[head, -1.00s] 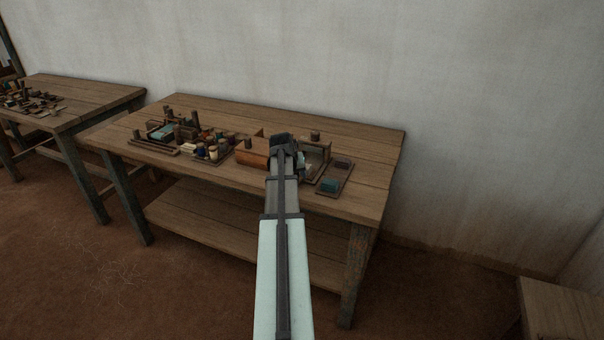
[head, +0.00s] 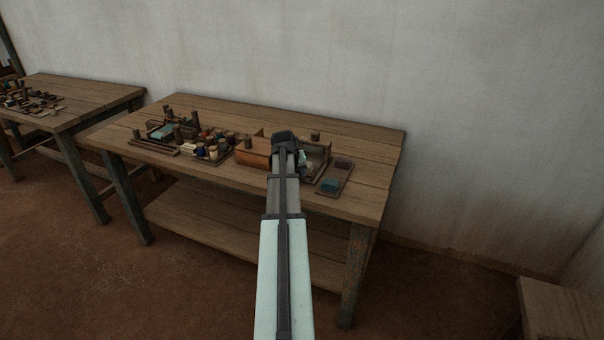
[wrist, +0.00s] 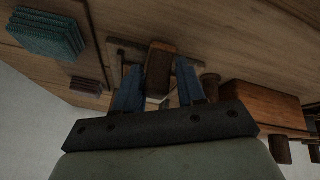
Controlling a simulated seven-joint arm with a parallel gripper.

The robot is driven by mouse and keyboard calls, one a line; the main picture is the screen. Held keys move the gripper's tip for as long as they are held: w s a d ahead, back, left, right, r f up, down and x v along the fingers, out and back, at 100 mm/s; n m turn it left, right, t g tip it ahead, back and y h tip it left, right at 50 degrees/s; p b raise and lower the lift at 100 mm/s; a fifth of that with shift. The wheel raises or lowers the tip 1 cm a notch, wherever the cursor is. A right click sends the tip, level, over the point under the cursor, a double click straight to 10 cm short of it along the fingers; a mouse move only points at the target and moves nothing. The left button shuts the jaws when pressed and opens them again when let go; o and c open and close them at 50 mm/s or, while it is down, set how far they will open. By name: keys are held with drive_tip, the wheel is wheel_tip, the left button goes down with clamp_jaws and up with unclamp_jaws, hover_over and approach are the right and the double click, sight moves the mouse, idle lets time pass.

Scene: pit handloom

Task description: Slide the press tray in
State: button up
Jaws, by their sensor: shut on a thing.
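My gripper (wrist: 159,66) shows its two blue fingers in the wrist view, one on each side of a brown wooden piece (wrist: 160,56). It is shut on this piece, which I take to be part of the press tray. A wooden press frame (wrist: 128,53) lies around and behind the fingers. In the head view, the press frame (head: 322,150) stands near the right end of the bench, just right of the dark end of my arm. My fingertips and the held piece are hidden there, so how far the tray sits in the frame cannot be told.
An orange-brown wooden box (head: 253,153) stands close left of my gripper. A flat tray (head: 346,172) with a teal cloth stack (head: 331,185) lies to the right. Spools and small wooden parts crowd the bench's left half. The bench's right end (head: 375,170) is clear.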

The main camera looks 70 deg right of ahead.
drive_tip(key=shift+s+d, duration=0.2)
drive_tip(key=shift+d, duration=2.45)
drive_tip(key=shift+s+d, duration=0.15)
drive_tip(key=shift+d, duration=2.45)
drive_tip(key=o, duration=0.5)
drive_tip(key=shift+a, duration=0.15)
drive_tip(key=shift+o, duration=0.6)
drive_tip(key=shift+w, duration=0.15)
drive_tip(key=shift+r, duration=0.15)
wheel_tip(320, 180, up, 6)
drive_tip(key=shift+r, duration=0.15)
